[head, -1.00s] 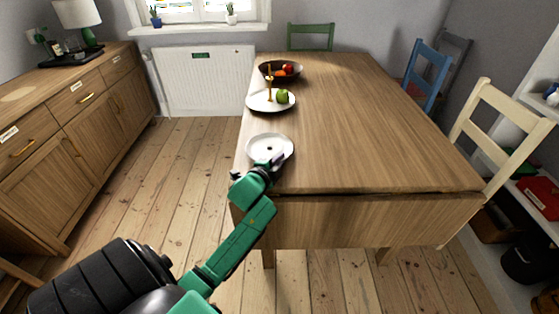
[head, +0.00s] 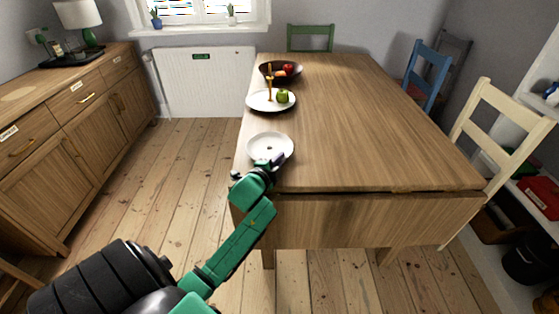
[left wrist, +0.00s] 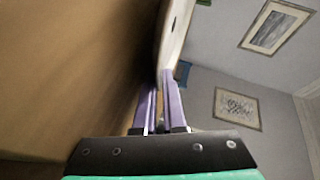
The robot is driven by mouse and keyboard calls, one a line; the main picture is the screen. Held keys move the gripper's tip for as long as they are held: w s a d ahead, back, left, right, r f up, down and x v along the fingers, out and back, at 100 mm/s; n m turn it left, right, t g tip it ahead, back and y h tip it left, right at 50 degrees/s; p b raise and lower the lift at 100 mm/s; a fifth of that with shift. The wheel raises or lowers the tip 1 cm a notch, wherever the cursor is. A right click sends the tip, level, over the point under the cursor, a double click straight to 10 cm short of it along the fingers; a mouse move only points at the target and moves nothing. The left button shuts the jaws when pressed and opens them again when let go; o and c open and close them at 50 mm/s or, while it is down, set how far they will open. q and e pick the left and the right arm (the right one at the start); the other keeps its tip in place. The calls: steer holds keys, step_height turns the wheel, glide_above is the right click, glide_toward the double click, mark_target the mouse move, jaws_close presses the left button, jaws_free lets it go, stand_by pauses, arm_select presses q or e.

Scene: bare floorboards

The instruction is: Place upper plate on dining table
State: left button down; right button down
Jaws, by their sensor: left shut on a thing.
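In the left wrist view the purple fingers (left wrist: 162,88) are close together beside a pale strip that seems to be the plate's edge (left wrist: 176,35). I cannot tell whether the plate touches the tabletop or is just above it. My right gripper is not in view.
Behind it, another white plate (head: 257,103) bears a green apple (head: 282,96) and a gold candlestick (head: 269,84). A dark fruit bowl (head: 266,73) stands farther back. The tabletop's middle and right are clear. Chairs stand around the table; a sideboard (head: 75,140) is at left.

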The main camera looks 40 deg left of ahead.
arm_select(q)
steer(key=shift+s+d+f+g, duration=0.1)
steer(key=shift+f+g, duration=0.05)
steer(key=shift+f, duration=0.4)
steer(key=shift+s+d+f+g, duration=0.1)
steer(key=shift+f+g, duration=0.05)
steer(key=shift+f, duration=0.35)
steer(key=c, duration=0.9)
jaws_free()
steer(key=shift+s+f, duration=0.1)
steer(key=shift+s, duration=0.05)
steer(key=shift+s+d, duration=0.15)
steer(key=shift+s, duration=0.1)
steer(key=v, duration=0.4)
steer(key=r+v, duration=0.1)
steer(key=v, duration=0.4)
steer(key=p+v, duration=0.1)
steer(key=v, duration=0.4)
steer(key=shift+w+a+r, duration=0.2)
steer(key=shift+a+r, duration=0.1)
steer(key=shift+r, duration=0.05)
